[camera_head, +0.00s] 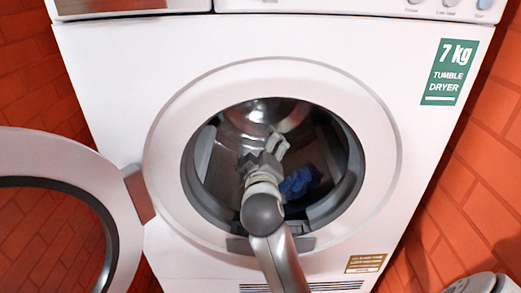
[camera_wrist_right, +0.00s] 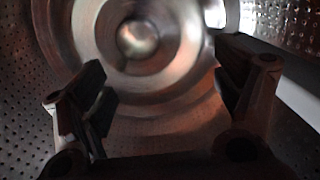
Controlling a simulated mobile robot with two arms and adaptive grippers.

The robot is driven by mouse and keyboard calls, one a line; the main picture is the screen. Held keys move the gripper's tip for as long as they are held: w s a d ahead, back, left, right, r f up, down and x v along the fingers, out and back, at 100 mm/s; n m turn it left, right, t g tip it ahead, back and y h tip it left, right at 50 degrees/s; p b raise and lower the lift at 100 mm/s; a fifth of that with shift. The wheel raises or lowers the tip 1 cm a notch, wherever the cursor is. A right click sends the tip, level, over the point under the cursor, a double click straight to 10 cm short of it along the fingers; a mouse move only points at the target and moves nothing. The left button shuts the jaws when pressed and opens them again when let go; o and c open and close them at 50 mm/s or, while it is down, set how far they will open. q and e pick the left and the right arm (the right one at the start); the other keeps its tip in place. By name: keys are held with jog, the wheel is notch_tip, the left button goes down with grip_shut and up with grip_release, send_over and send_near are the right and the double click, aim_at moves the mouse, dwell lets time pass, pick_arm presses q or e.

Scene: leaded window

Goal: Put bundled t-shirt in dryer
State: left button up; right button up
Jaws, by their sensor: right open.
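The white tumble dryer (camera_head: 120,75) stands in front of me with its round door (camera_head: 75,165) swung open to the left. A bundled blue t-shirt (camera_head: 299,182) lies inside the drum, low and to the right of my right gripper. My right gripper (camera_head: 272,142) reaches through the opening into the drum (camera_head: 262,112). In the right wrist view its fingers (camera_wrist_right: 165,95) are spread apart with nothing between them, facing the drum's back wall (camera_wrist_right: 140,40). The t-shirt does not show in the right wrist view. My left gripper is not in view.
The dryer's opening has a wide white rim (camera_head: 375,150) around my right arm. Orange brick walls (camera_head: 475,190) stand close on both sides. A pale rounded object, cut off, shows at the bottom right corner.

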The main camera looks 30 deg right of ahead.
jog(key=v, duration=0.7)
jog(key=shift+s, duration=0.2)
jog(key=shift+a, duration=0.1)
